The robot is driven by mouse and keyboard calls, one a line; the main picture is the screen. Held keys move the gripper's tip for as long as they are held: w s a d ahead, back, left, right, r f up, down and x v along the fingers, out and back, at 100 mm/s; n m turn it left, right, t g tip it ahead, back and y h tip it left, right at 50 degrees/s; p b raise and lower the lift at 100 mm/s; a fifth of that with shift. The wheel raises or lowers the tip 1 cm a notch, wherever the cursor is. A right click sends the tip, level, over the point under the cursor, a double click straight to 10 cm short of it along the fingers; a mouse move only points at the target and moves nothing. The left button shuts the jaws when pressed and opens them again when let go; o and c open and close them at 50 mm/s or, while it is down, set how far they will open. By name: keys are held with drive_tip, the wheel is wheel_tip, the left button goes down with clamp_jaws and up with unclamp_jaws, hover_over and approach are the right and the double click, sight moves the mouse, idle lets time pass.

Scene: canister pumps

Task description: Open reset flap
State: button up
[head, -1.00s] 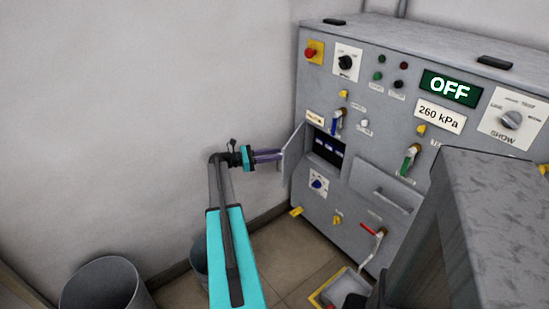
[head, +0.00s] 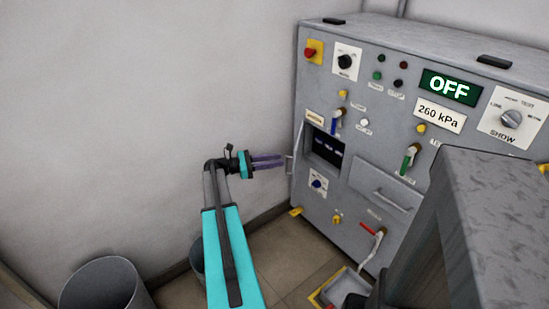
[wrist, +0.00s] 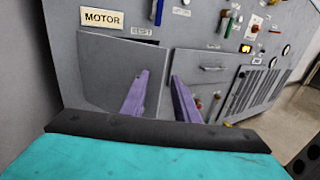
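The reset flap (head: 298,150) is a small grey door at the left of a dark recess (head: 325,150) in the machine front. It stands swung out from the front in the head view. In the wrist view the flap (wrist: 105,70) is a grey panel below the MOTOR label, with a RESET label above it. My gripper (head: 284,162) is at the flap's free edge, left of the machine. Its purple fingers (wrist: 158,85) are apart in the wrist view, in front of the flap's right part. I cannot tell whether they touch it.
The grey machine (head: 375,115) carries knobs, lamps and levers, with an OFF display (head: 450,87). A drawer (head: 385,187) is right of the recess. A grey bin (head: 103,285) stands at the lower left. A grey block (head: 495,220) is close at the right. The wall is behind my arm.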

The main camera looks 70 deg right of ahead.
drive_tip(key=s+a, duration=0.2)
drive_tip(key=a, duration=0.5)
drive_tip(key=shift+s+a+r, duration=0.3)
drive_tip(key=shift+a+r, duration=0.1)
